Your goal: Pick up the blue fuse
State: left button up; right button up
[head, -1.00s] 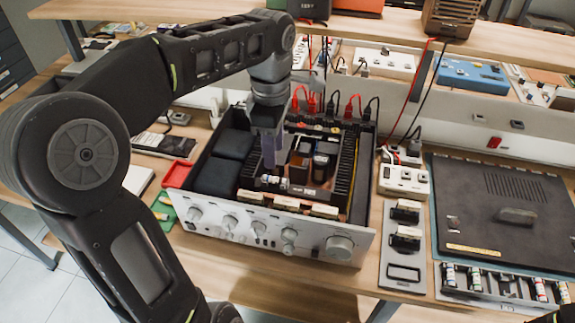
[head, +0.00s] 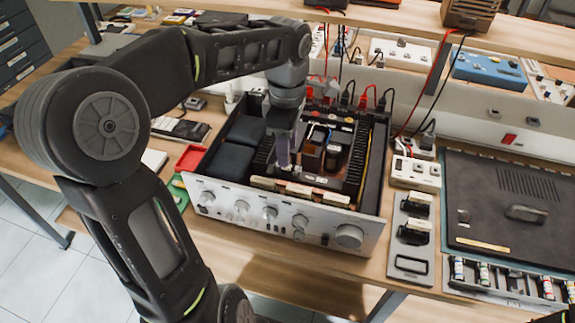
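My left gripper (head: 283,158) points down into the open silver hi-fi amplifier (head: 275,215), with its fingertips low near the inner boards behind the front panel. The fingers look close together, but I cannot tell whether they are open, shut or holding something. They cover part of the amplifier's inside, and I cannot make out a blue fuse there. Several small fuses with coloured bands stand in a holder (head: 508,285) at the lower right.
Dark blocks (head: 226,163) fill the amplifier's left side. A red tray (head: 190,158) lies to its left. To its right are a white socket box (head: 415,174), a grey panel (head: 407,266) and a black lid (head: 515,205). Red and black cables hang behind.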

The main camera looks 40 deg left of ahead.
pick_arm(q)
notch_tip(320, 180, down, 4)
jog(key=shift+w+f+p, duration=0.15)
jog(key=shift+p, duration=0.2)
dwell(0.4)
grip_shut()
dwell(0.4)
